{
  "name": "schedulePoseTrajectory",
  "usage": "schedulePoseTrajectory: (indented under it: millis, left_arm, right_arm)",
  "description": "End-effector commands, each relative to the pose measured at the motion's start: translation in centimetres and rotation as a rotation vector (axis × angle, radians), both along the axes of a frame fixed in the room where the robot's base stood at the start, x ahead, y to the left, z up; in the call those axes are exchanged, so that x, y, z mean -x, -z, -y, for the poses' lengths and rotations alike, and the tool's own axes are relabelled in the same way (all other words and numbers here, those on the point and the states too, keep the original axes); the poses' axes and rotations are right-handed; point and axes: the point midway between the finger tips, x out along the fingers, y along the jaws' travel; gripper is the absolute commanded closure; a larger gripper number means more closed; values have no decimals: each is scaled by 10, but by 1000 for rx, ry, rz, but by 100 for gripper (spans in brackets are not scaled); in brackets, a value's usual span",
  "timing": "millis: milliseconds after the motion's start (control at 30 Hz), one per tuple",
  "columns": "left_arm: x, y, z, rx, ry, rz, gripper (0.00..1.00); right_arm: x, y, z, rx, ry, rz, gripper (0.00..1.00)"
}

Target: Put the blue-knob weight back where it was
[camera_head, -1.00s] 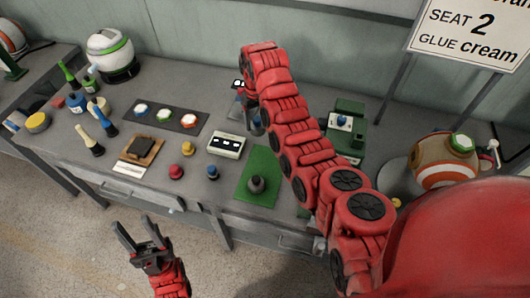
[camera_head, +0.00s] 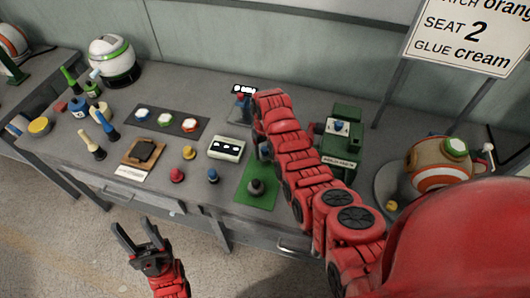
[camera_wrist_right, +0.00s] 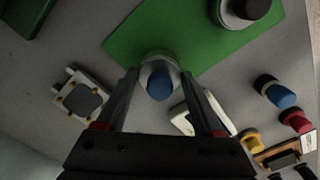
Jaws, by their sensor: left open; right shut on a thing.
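My right gripper (camera_wrist_right: 160,92) is shut on the blue-knob weight (camera_wrist_right: 158,80), a grey cylinder with a blue knob. In the right wrist view it appears over the edge of the green mat (camera_wrist_right: 135,38); I cannot tell whether it touches. In the head view the weight (camera_head: 264,150) is partly hidden by my right arm, at the far end of the mat (camera_head: 252,196). A second weight with a dark knob (camera_head: 256,187) stands on the mat's near part. My left gripper (camera_head: 147,240) is open and empty in front of the table.
A cream box (camera_head: 226,147) stands just left of the mat. Small red (camera_head: 176,174), yellow (camera_head: 188,152) and blue (camera_head: 212,175) knobbed pieces stand further left. A green press (camera_head: 341,150) is right of my arm.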

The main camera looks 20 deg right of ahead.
Motion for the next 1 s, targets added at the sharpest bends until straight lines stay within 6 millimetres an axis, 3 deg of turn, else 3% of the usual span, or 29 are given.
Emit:
schedulePoseTrajectory:
  millis: [233, 600, 633, 800, 1000]
  left_arm:
    - [0, -7, 0, 0, 0, 0, 50]
    - [0, -3, 0, 0, 0, 0, 50]
    - [0, -3, 0, 0, 0, 0, 50]
    - [0, -4, 0, 0, 0, 0, 50]
    - [0, -4, 0, 0, 0, 0, 50]
  right_arm:
    - [0, 19, 0, 0, 1, 0, 100]
    - [0, 24, 0, 0, 1, 2, 100]
    - [0, 23, 0, 0, 1, 2, 28]
    - [0, 23, 0, 0, 1, 1, 1]
    - [0, 23, 0, 0, 1, 1, 1]
